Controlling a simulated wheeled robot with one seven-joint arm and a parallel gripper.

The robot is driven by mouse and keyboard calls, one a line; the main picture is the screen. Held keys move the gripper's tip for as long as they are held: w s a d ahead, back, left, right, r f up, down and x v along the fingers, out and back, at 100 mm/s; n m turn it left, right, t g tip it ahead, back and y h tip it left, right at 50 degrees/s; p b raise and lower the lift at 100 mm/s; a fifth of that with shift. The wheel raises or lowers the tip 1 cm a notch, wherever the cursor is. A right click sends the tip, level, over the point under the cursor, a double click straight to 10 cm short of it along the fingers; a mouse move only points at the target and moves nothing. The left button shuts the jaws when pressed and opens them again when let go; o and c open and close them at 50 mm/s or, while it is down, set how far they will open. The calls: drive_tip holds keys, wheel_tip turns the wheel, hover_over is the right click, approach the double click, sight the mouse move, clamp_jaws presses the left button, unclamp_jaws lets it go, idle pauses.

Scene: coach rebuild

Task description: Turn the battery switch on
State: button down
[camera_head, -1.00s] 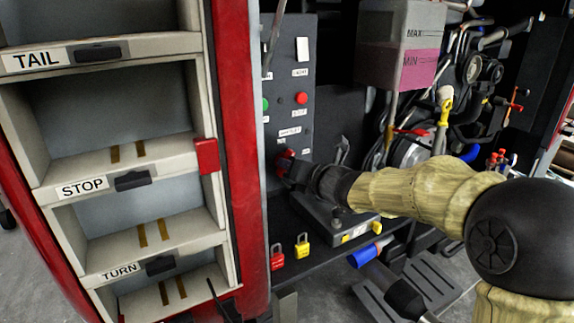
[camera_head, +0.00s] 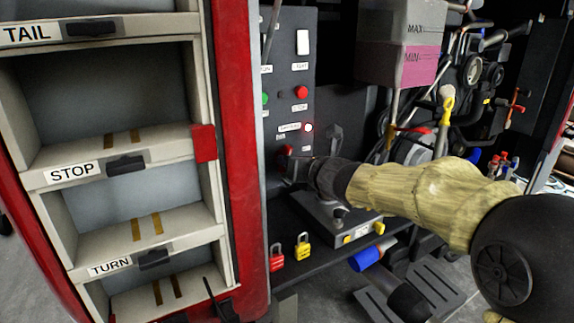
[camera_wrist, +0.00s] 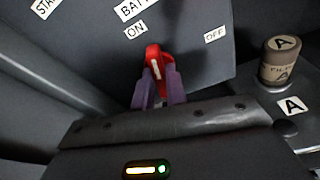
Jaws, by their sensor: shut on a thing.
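The battery switch is a red knob (camera_wrist: 155,60) with a pale line on it, set on the dark panel (camera_head: 288,110). In the wrist view its line points up, leaning slightly toward the ON label (camera_wrist: 136,30); the OFF label (camera_wrist: 215,35) is to the right. My gripper (camera_wrist: 157,88) is shut on the red knob, one purple finger on each side. In the head view the knob (camera_head: 287,150) is partly hidden behind my gripper (camera_head: 290,165). A small light (camera_head: 309,127) beside the battery label glows white with a reddish rim.
A canister marked A (camera_wrist: 283,62) stands right of the panel in the wrist view. Red and yellow padlocks (camera_head: 302,246) hang below. A red post (camera_head: 236,120) and shelves labelled TAIL, STOP and TURN stand left. Hoses and a tank (camera_head: 400,45) crowd the right.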

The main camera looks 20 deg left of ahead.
drive_tip(key=shift+s+n+h+b, duration=0.1)
drive_tip(key=shift+n+h+b, duration=0.2)
drive_tip(key=shift+n+b, duration=1.25)
drive_tip(key=shift+m, duration=0.25)
drive_tip(key=c, duration=1.2)
unclamp_jaws()
drive_tip(key=shift+t, duration=0.3)
drive_tip(key=shift+c, duration=0.2)
drive_tip(key=f+b+v, duration=0.1)
drive_tip(key=b+v, duration=0.1)
drive_tip(key=v, duration=0.6)
drive_tip(key=shift+s+d+f, duration=0.25)
drive_tip(key=shift+s+d, duration=0.1)
drive_tip(key=shift+d, duration=0.05)
